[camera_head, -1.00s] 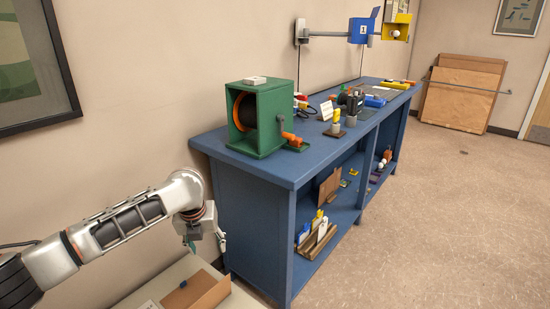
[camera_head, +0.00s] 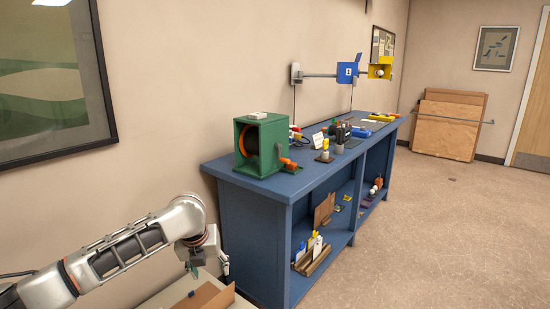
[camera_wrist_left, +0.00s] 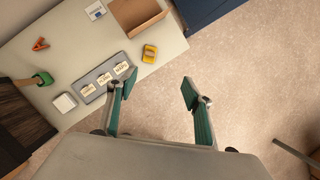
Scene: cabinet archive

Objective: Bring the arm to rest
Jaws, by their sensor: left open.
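My left arm comes in from the left in the head view, and my left gripper (camera_head: 208,265) hangs at its end, pointing down beside the blue cabinet. In the left wrist view the left gripper (camera_wrist_left: 158,92) is open. Its two green-lined fingers are wide apart with nothing between them. The floor and the edge of a pale table (camera_wrist_left: 70,35) lie below them. The left finger overlaps the end of a grey tray (camera_wrist_left: 97,80) with several small labelled cards. My right gripper is in neither view.
The blue cabinet (camera_head: 262,193) carries a green box (camera_head: 261,146) and several small items. The pale table holds an open cardboard box (camera_wrist_left: 138,15), a yellow object (camera_wrist_left: 150,54), a red clip (camera_wrist_left: 40,44) and a white block (camera_wrist_left: 64,102).

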